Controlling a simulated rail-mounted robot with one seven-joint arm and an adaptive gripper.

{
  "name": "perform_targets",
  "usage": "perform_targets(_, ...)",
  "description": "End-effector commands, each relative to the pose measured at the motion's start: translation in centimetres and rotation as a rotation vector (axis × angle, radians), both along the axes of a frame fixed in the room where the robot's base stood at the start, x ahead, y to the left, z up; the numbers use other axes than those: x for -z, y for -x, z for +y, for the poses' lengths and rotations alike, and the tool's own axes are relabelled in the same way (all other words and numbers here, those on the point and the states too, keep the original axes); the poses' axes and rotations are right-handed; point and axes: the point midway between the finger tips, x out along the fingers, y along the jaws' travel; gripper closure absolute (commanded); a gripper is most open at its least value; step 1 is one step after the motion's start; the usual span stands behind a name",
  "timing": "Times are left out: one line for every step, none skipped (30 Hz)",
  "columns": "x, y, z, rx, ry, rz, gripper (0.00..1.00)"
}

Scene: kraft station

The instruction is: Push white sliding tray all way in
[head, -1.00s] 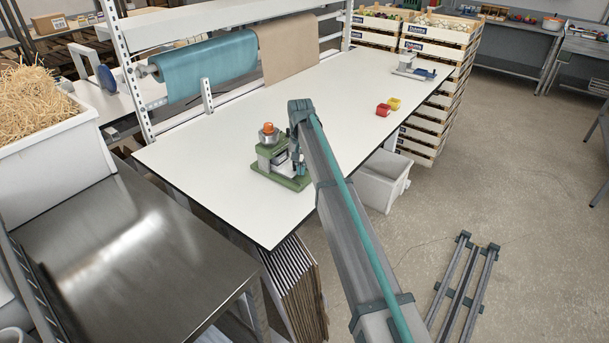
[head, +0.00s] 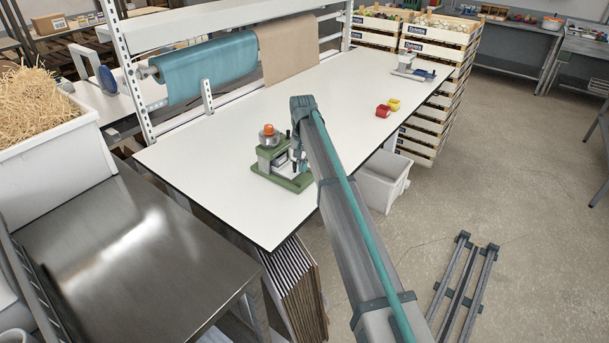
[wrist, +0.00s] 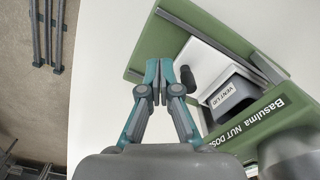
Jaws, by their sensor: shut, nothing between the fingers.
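The white sliding tray (wrist: 200,62) lies between grey rails on the green base of a dosing machine (head: 283,168). A dark knob (wrist: 187,79) is at the tray's near end, and a dark box labelled "VENT LID" (wrist: 232,98) is beside the tray's inner part. My gripper (wrist: 158,72) is shut and empty, with its fingertips just outside the knob; I cannot tell whether they touch it. In the head view my gripper (head: 303,166) is low at the machine's right side, partly hidden by my arm. The tray is hard to make out there.
The machine stands on a white worktable (head: 220,165). A metal bench (head: 130,250) is at the left. The tabletop around the machine is mostly clear.

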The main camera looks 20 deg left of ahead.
Motion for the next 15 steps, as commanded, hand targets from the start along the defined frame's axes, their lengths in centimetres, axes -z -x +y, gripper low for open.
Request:
perform_targets(-0.6,0.0,0.0,0.0,0.0,0.0,1.0)
perform_targets(-0.8,0.0,0.0,0.0,0.0,0.0,1.0)
perform_targets(-1.1,0.0,0.0,0.0,0.0,0.0,1.0)
perform_targets(-1.3,0.0,0.0,0.0,0.0,0.0,1.0)
perform_targets(-1.5,0.0,0.0,0.0,0.0,0.0,1.0)
perform_targets(-1.8,0.0,0.0,0.0,0.0,0.0,1.0)
perform_targets(-2.0,0.0,0.0,0.0,0.0,0.001,1.0)
perform_targets(-2.2,0.0,0.0,0.0,0.0,0.001,1.0)
perform_targets(-2.5,0.0,0.0,0.0,0.0,0.001,1.0)
perform_targets(-2.7,0.0,0.0,0.0,0.0,0.001,1.0)
perform_targets(-2.9,0.0,0.0,0.0,0.0,0.001,1.0)
perform_targets(-3.2,0.0,0.0,0.0,0.0,0.001,1.0)
perform_targets(-3.4,0.0,0.0,0.0,0.0,0.001,1.0)
perform_targets(-3.6,0.0,0.0,0.0,0.0,0.0,1.0)
perform_targets(-3.9,0.0,0.0,0.0,0.0,0.0,1.0)
